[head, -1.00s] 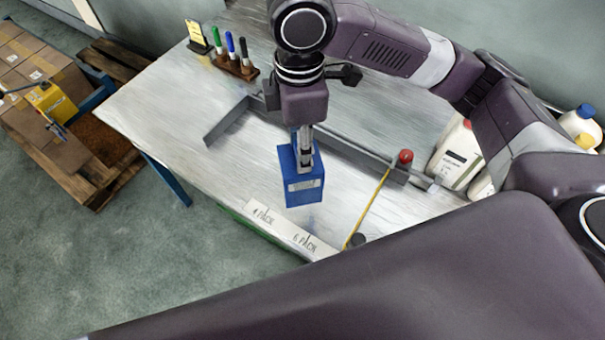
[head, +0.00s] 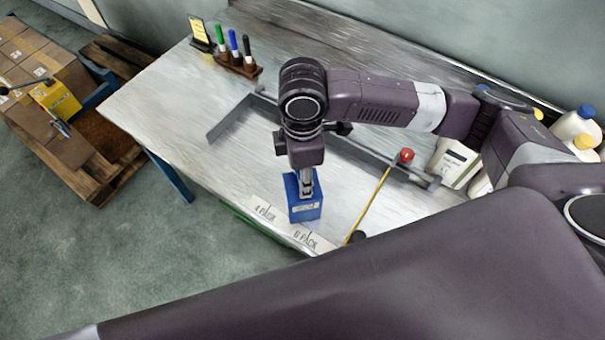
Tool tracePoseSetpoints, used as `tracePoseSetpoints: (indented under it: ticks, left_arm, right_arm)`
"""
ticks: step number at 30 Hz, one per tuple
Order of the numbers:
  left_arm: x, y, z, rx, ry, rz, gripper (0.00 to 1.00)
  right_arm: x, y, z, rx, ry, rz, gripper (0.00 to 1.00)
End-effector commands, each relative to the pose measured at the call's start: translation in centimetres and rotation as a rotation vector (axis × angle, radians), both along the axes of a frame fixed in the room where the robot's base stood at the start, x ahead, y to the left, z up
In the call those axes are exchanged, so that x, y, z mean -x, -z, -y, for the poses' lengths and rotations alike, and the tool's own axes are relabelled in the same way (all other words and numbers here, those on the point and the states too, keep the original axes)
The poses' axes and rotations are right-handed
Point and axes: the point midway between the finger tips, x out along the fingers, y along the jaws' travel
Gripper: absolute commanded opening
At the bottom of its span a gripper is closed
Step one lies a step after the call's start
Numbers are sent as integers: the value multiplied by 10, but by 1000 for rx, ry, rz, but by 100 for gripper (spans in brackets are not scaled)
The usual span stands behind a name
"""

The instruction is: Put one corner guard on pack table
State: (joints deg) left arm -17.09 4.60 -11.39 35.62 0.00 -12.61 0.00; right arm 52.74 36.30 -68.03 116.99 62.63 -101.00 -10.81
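A blue block-shaped piece with a pale label, which I take to be the corner guard (head: 306,209), is at the front part of the pack table (head: 160,105). My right gripper (head: 306,190) points down and is shut on its upper part. The piece is upright, low over or touching the table top, just behind the "4 PACK" and "6 PACK" strip (head: 285,222). I cannot tell whether its underside touches. My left gripper is not in view.
A grey angled rail (head: 232,118) lies behind the piece. A red-knobbed yellow rod (head: 372,202) is to its right. A marker holder (head: 237,66) is at back left. A pallet of cartons (head: 60,150) stands left.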

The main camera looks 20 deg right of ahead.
Motion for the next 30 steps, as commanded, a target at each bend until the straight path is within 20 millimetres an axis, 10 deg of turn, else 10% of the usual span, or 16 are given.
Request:
tracePoseSetpoints:
  ticks: [4,5,9,20,30]
  left_arm:
    - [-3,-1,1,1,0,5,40]
    - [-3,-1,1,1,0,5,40]
    - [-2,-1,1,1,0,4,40]
    - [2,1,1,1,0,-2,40]
    - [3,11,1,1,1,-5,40]
  right_arm:
    - [0,2,0,0,0,-1,0]
    - [0,2,0,-1,0,0,39]
    - [0,2,0,-1,0,0,54]
    - [-1,-3,0,-1,0,2,54]
    - [-1,-66,-2,-3,-2,5,54]
